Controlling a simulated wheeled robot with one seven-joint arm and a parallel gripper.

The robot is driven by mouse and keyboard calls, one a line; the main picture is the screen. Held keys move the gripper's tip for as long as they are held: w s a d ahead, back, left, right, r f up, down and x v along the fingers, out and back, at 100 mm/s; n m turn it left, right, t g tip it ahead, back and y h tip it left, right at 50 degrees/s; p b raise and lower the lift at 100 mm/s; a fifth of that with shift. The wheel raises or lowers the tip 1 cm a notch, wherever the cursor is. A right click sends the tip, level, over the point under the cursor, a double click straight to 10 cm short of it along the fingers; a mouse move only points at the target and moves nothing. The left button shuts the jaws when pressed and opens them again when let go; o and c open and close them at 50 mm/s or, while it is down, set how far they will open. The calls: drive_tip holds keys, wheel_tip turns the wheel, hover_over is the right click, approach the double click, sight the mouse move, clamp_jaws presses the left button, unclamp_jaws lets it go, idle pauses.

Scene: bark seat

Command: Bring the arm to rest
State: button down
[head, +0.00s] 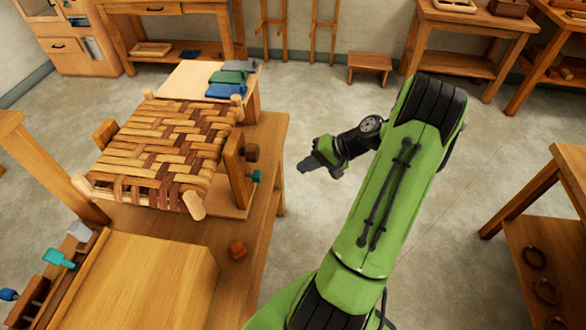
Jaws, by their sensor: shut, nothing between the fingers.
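My green and black arm (390,200) rises from the bottom middle of the head view and bends over at its elbow near the upper right. My gripper (306,169) is at the end of the dark wrist, pointing left over the open floor. It is shut and holds nothing. It is apart from the workbench and to the right of the woven bark seat (165,150). The fingertips are small and dark in this view.
A low stool (370,65) stands behind. A table (570,165) stands at right. Floor around my gripper is clear.

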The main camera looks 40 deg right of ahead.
drive_tip(key=shift+s+d+r, duration=0.3)
drive_tip(key=shift+s+r, duration=0.05)
drive_tip(key=shift+r, duration=0.2)
drive_tip(key=w+a+r+n+g+h, duration=0.1)
drive_tip(key=a+r+n+g+h, duration=0.15)
drive_tip(key=a+r, duration=0.4)
drive_tip(key=a+r+n+g+h, duration=0.1)
drive_tip(key=a+r+n+g, duration=0.2)
drive_tip(key=a, duration=0.6)
drive_tip(key=s+a+r+n+t+h, duration=0.1)
drive_tip(key=s+a+r+n+t, duration=0.1)
drive_tip(key=s+a+r, duration=0.2)
drive_tip(key=s+a+r+n+t+h, duration=0.1)
drive_tip(key=s+a+r+n, duration=0.2)
drive_tip(key=s+a, duration=0.3)
drive_tip(key=s+r, duration=0.1)
drive_tip(key=s, duration=0.2)
drive_tip(key=shift+s+a+t, duration=0.2)
drive_tip(key=shift+s+t, duration=0.05)
drive_tip(key=shift+t, duration=0.1)
